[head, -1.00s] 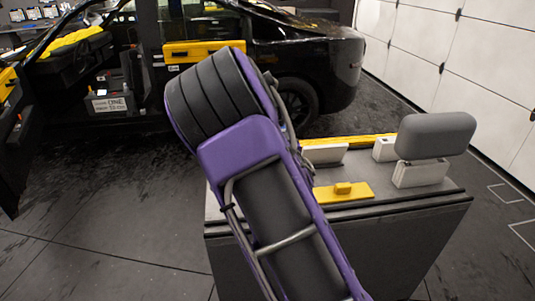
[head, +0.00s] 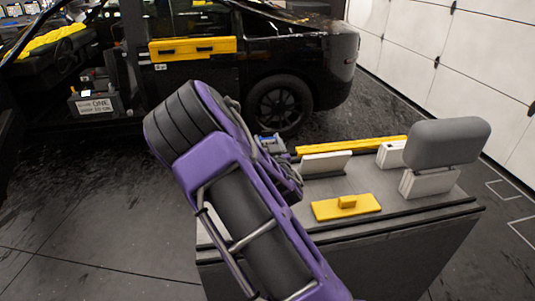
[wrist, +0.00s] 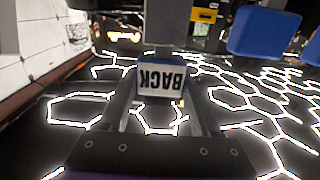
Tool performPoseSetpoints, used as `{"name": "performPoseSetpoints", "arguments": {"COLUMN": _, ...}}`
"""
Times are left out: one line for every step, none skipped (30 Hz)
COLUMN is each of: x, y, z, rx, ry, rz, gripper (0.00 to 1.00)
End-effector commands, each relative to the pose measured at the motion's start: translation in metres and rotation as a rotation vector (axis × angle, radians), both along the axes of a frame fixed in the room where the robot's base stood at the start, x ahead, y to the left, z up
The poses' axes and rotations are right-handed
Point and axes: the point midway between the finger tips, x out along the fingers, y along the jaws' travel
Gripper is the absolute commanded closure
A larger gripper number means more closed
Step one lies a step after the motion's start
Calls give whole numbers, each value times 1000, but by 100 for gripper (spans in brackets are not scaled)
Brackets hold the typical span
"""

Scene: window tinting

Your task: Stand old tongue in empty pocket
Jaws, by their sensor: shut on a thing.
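My gripper (wrist: 163,112) is shut on a small pale block marked BACK (wrist: 161,80), which has a blue edge. The word reads upside down in the wrist view. I take this block as the old tongue, but its full shape is hidden. In the head view my purple and black arm covers most of the gripper, and a small blue and grey piece (head: 270,143) shows just beyond the arm, above the cart's left end. I cannot tell which thing is the empty pocket.
The grey cart (head: 400,205) carries a yellow plate with a knob (head: 346,206), white blocks (head: 325,163), a yellow bar (head: 350,145) and a grey padded piece (head: 447,143). A black car (head: 290,60) stands behind. Its open side holds a box with a sign (head: 95,105).

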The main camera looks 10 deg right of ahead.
Motion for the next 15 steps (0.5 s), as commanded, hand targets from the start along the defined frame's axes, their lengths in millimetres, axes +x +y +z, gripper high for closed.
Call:
{"name": "performPoseSetpoints", "arguments": {"x": 0, "y": 0, "z": -6, "rx": -1, "ry": 2, "rz": 0, "gripper": 92}}
{"name": "performPoseSetpoints", "arguments": {"x": 0, "y": 0, "z": -10, "rx": -2, "ry": 3, "rz": 1, "gripper": 92}}
{"name": "performPoseSetpoints", "arguments": {"x": 0, "y": 0, "z": -16, "rx": -4, "ry": 4, "rz": 2, "gripper": 92}}
{"name": "performPoseSetpoints", "arguments": {"x": 0, "y": 0, "z": -21, "rx": -4, "ry": 3, "rz": 2, "gripper": 92}}
{"name": "performPoseSetpoints", "arguments": {"x": 0, "y": 0, "z": -25, "rx": -4, "ry": 4, "rz": 1, "gripper": 92}}
{"name": "performPoseSetpoints", "arguments": {"x": 0, "y": 0, "z": -30, "rx": -3, "ry": 3, "rz": 1, "gripper": 92}}
{"name": "performPoseSetpoints", "arguments": {"x": 0, "y": 0, "z": -34, "rx": -3, "ry": 4, "rz": 1, "gripper": 92}}
{"name": "performPoseSetpoints", "arguments": {"x": 0, "y": 0, "z": -36, "rx": -2, "ry": 3, "rz": 1, "gripper": 92}}
{"name": "performPoseSetpoints", "arguments": {"x": 0, "y": 0, "z": -38, "rx": -2, "ry": 1, "rz": 1, "gripper": 92}}
{"name": "performPoseSetpoints", "arguments": {"x": 0, "y": 0, "z": -40, "rx": -2, "ry": 1, "rz": 1, "gripper": 92}}
{"name": "performPoseSetpoints", "arguments": {"x": 0, "y": 0, "z": -40, "rx": -1, "ry": 0, "rz": 1, "gripper": 92}}
{"name": "performPoseSetpoints", "arguments": {"x": 0, "y": 0, "z": -40, "rx": -1, "ry": -1, "rz": 1, "gripper": 92}}
{"name": "performPoseSetpoints", "arguments": {"x": 0, "y": 0, "z": -40, "rx": -1, "ry": -1, "rz": 1, "gripper": 92}}
{"name": "performPoseSetpoints", "arguments": {"x": 0, "y": 0, "z": -40, "rx": 0, "ry": -1, "rz": 1, "gripper": 92}}
{"name": "performPoseSetpoints", "arguments": {"x": 0, "y": 0, "z": -40, "rx": 0, "ry": -1, "rz": 1, "gripper": 92}}
